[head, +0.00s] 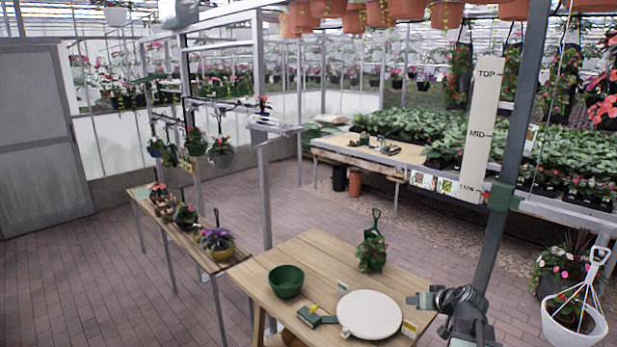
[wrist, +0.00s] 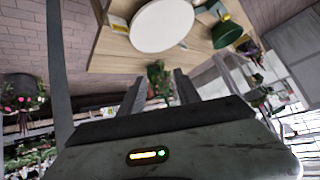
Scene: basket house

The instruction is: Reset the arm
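My arm's end shows at the lower right in the head view, with my gripper (head: 418,299) at the table's right edge, near the white round plate. In the wrist view my gripper (wrist: 158,88) has its two dark fingers apart with a clear gap. A small leafy plant (wrist: 158,78) shows through that gap, but it stands on the table away from the fingers. The same plant in a green hanging holder (head: 371,252) shows at the back of the table in the head view. Nothing is held.
The wooden table (head: 318,258) bears a green bowl (head: 286,281), a white round plate (head: 369,314) and a green tool (head: 312,318). A grey post (head: 503,200) with a TOP/MID/LOW board (head: 482,130) rises by my arm. A white hanging pot (head: 573,325) is at right.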

